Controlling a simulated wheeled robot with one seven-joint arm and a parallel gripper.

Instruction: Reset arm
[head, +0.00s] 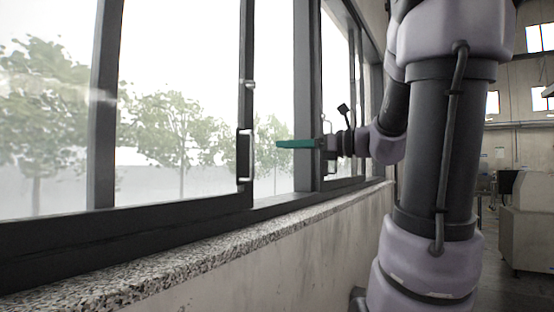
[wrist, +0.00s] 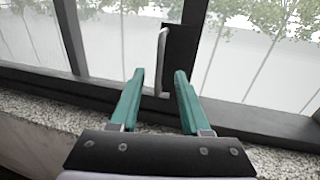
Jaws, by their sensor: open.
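My gripper (head: 297,144) shows in the head view with its green fingers pointing left, in front of the window. In the wrist view the two green fingers of my gripper (wrist: 159,80) are spread apart with nothing between them. A window handle (head: 244,155) is fixed on the dark frame, left of my fingertips in the head view. In the wrist view a pale bar handle (wrist: 161,62) on a dark plate stands beyond the gap between the fingers. I cannot tell how far the fingertips are from it, but no contact shows.
A dark-framed window (head: 247,80) runs along the left, with trees outside. A speckled stone sill (head: 200,250) lies below it, above a pale wall (head: 270,255). A grey cabinet (head: 528,225) stands at the far right, with open floor (head: 495,285) before it.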

